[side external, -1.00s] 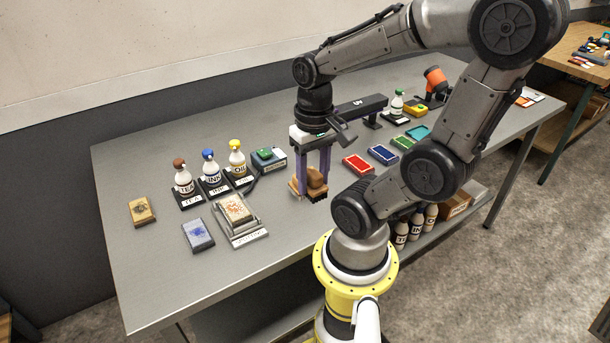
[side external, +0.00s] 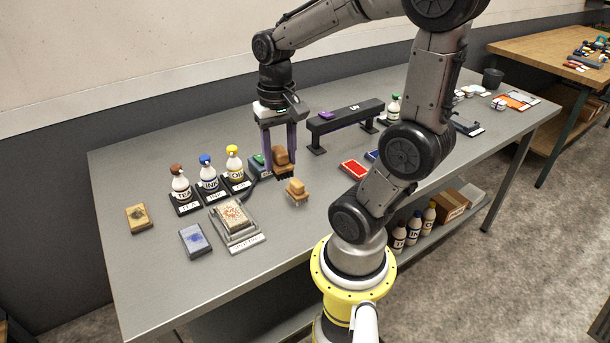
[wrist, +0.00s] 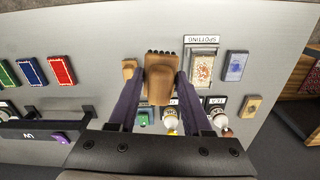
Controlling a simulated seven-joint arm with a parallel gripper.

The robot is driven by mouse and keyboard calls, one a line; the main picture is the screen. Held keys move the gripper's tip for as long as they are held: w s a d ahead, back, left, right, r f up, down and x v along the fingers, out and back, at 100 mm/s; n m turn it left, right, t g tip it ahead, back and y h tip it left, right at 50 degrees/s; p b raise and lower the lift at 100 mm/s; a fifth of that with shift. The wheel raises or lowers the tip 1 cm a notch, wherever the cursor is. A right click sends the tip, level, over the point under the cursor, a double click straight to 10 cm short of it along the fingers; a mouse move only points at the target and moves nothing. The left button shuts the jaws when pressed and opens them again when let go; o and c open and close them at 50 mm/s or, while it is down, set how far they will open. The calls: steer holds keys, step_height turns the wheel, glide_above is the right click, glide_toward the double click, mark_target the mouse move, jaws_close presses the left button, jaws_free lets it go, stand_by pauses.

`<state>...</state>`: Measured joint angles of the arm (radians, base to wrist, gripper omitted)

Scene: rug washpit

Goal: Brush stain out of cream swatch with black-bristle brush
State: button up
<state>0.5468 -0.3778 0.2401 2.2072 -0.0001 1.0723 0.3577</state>
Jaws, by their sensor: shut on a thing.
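My gripper (side external: 279,172) is shut on a wooden brush (side external: 281,157) and holds it above the table. In the wrist view the brush (wrist: 160,80) sits between the two purple fingers, and its dark bristles show at the far edge. A second wooden brush (side external: 297,188), with pale bristles, stands on the table just to the right of and in front of the gripper. The cream swatch (side external: 233,214) has a brownish-orange stain and lies on the grey spotting tray (side external: 246,234), left of the held brush. It also shows in the wrist view (wrist: 202,67).
A blue-stained swatch (side external: 195,240) and a tan swatch (side external: 138,217) lie left of the tray. Tea, ink and oil bottles (side external: 209,178) stand behind it. A green-topped block (side external: 257,163) is behind the gripper. A black UV bar (side external: 345,117) and a red pad (side external: 354,169) are right.

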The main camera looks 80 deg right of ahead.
steer(key=w+d, duration=0.2)
steer(key=w, duration=0.7)
steer(key=shift+n, duration=0.7)
steer(key=shift+w+a+f, duration=0.35)
steer(key=shift+w+f, duration=0.5)
steer(key=shift+f, duration=1.1)
steer(key=shift+w+a+f, duration=0.4)
steer(key=shift+w+f, duration=0.45)
steer(key=shift+f, duration=1.05)
steer(key=shift+w+a+f, duration=0.35)
steer(key=shift+w+f, duration=0.5)
steer(key=shift+f, duration=1.1)
steer(key=shift+s+a+f, duration=0.1)
steer(key=shift+s+a, duration=2.5)
steer(key=shift+a, duration=0.05)
steer(key=shift+w+d, duration=2.7)
step_height(320, 180, up, 8)
steer(key=shift+s, duration=0.1)
